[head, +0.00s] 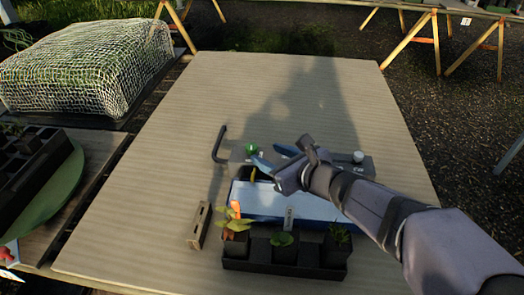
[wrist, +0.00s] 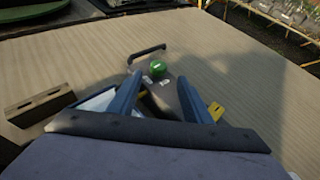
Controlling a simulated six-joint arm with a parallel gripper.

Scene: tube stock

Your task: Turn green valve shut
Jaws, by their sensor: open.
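The green valve (head: 251,149) is a small round green knob at the left end of a grey block (head: 238,157) on the table. In the wrist view the green valve (wrist: 157,68) shows just beyond my fingertips, between them and a little ahead. My gripper (head: 270,156) is open, with its blue fingers apart and nothing between them. In the wrist view my gripper (wrist: 160,82) points at the valve, and the valve looks clear of both fingers. My wrist and arm hide the middle of the grey block in the head view.
A dark bent handle (head: 217,145) stands left of the valve. A white knob (head: 358,156) sits at the block's right end. A blue-white tray (head: 262,200), a dark planter (head: 285,262) with several plants and a slotted wooden block (head: 199,226) lie nearer. The far table is clear.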

